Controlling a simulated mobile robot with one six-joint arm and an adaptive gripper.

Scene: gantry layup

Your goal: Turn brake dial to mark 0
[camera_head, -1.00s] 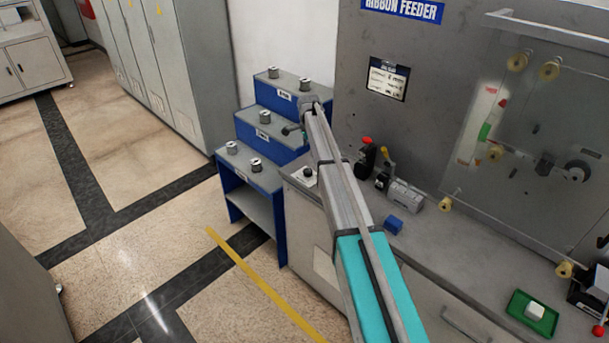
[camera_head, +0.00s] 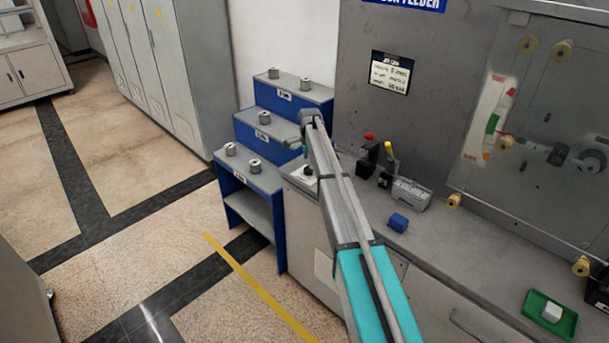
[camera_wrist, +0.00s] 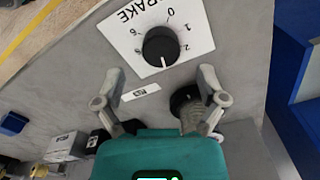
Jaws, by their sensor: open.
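The brake dial (camera_wrist: 161,46) is a round black knob on a white plate (camera_wrist: 120,41) lettered BRAKE. Its white pointer line faces the bottom of the wrist view, away from the 0 mark at the plate's top. The 2 mark is at its right. The dial also shows small in the head view (camera_head: 306,172), on the counter's left end. My gripper (camera_wrist: 160,74) is open and empty. Its two fingers are apart, below the dial in the wrist view, with the dial beyond the gap between them. In the head view my gripper is largely hidden by my arm.
A black cylindrical part (camera_wrist: 186,101) stands close to the right finger. A blue block (camera_head: 398,222), a grey block (camera_head: 410,194) and a green tray (camera_head: 533,308) are on the counter. Blue steps (camera_head: 258,205) with several metal cylinders stand left of it.

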